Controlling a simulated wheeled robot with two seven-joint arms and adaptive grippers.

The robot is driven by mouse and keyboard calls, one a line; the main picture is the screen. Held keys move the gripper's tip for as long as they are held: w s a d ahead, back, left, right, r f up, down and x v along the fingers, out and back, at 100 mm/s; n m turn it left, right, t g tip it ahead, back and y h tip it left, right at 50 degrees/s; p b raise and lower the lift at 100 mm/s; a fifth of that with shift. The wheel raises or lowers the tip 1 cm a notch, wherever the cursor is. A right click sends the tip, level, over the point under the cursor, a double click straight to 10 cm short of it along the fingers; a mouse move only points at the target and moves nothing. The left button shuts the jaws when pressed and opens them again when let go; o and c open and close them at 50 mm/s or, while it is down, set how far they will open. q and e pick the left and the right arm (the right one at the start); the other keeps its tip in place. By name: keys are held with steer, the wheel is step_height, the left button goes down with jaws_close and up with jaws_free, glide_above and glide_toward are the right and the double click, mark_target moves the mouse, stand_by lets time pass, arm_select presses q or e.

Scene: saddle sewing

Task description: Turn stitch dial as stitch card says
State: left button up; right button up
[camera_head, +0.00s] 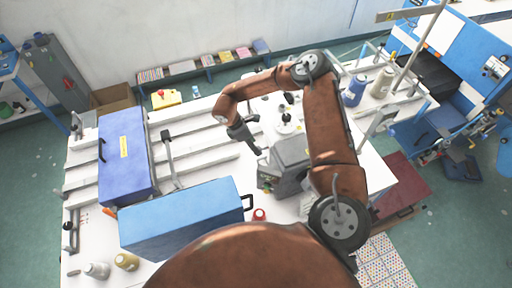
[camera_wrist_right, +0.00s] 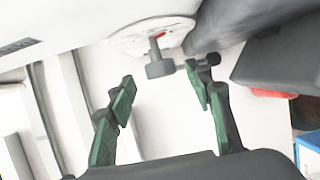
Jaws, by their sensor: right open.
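In the right wrist view a round white dial plate (camera_wrist_right: 131,37) with a small red mark shows at the top. A grey cylindrical knob (camera_wrist_right: 160,69) stands out from it on a short stem. My right gripper (camera_wrist_right: 159,76) is open, its two green-padded fingers on either side of the knob in the picture, with no contact clearly visible. In the head view my right gripper (camera_head: 256,136) hangs over the table beside the grey machine head (camera_head: 290,165). No readable stitch card can be made out. My left gripper is not in view.
A dark ball-ended lever (camera_wrist_right: 205,62) is close to the right finger in the wrist view. A blue case (camera_head: 180,222) and a darker blue case (camera_head: 122,155) stand on the white table.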

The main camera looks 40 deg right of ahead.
mark_target(262, 149)
steer(key=shift+x, duration=1.5)
steer(key=shift+c, duration=0.2)
steer(key=c, duration=1.1)
